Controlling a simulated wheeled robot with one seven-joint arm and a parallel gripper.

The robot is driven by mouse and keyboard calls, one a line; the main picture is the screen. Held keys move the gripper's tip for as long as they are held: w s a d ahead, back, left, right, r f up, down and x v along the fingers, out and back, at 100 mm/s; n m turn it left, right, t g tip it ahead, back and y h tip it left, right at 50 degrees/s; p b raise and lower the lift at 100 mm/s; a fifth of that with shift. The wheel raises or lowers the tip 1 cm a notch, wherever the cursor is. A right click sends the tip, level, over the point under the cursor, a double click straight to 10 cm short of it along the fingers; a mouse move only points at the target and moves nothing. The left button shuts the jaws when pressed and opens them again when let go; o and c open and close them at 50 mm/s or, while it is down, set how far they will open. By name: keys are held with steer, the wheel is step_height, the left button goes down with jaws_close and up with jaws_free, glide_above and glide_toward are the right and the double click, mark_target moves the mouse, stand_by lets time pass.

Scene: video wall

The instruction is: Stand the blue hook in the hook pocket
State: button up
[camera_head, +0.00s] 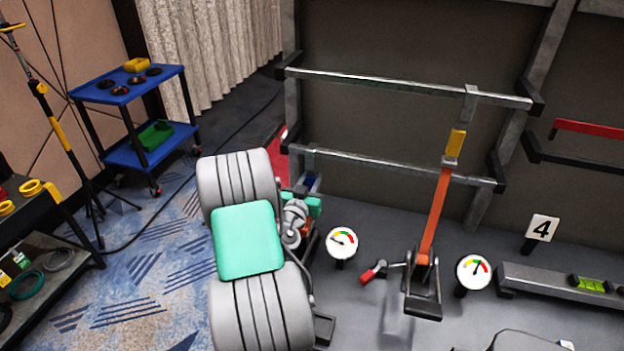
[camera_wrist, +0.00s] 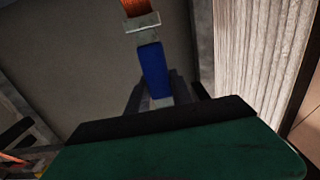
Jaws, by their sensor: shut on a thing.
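The blue hook (camera_wrist: 154,69) stands out between the two dark fingers of my gripper (camera_wrist: 157,96) in the wrist view. The fingers are shut on it. A pale metal piece (camera_wrist: 142,22) with an orange part (camera_wrist: 136,7) lies beyond the hook's far end; I cannot tell whether they touch. In the head view a small patch of the blue hook (camera_head: 312,184) shows at my gripper (camera_head: 310,190), near the left end of the lower rail, partly hidden by my arm. I cannot make out the hook pocket for sure in either view.
The lower rail (camera_head: 400,171) and upper rail (camera_head: 400,83) cross the grey wall. An orange lever (camera_head: 437,215) with a yellow part rises from a base on the bench. Two gauges (camera_head: 341,242) (camera_head: 474,271) flank a red-tipped handle (camera_head: 373,271). A blue cart (camera_head: 135,85) stands at left.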

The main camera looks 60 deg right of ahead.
mark_target(309, 175)
jaws_close()
steer(key=shift+r, duration=0.1)
steer(key=shift+r+p, duration=0.8)
steer(key=shift+r, duration=0.8)
steer(key=shift+s+a+f+b, duration=0.15)
steer(key=shift+a+b, duration=0.9)
steer(key=shift+a, duration=0.1)
steer(key=shift+s+a+b, duration=0.2)
steer(key=shift+a+b, duration=0.6)
steer(key=shift+a, duration=0.5)
steer(key=shift+s+a+b, duration=0.2)
steer(key=shift+a+b, duration=0.6)
steer(key=shift+a, duration=0.45)
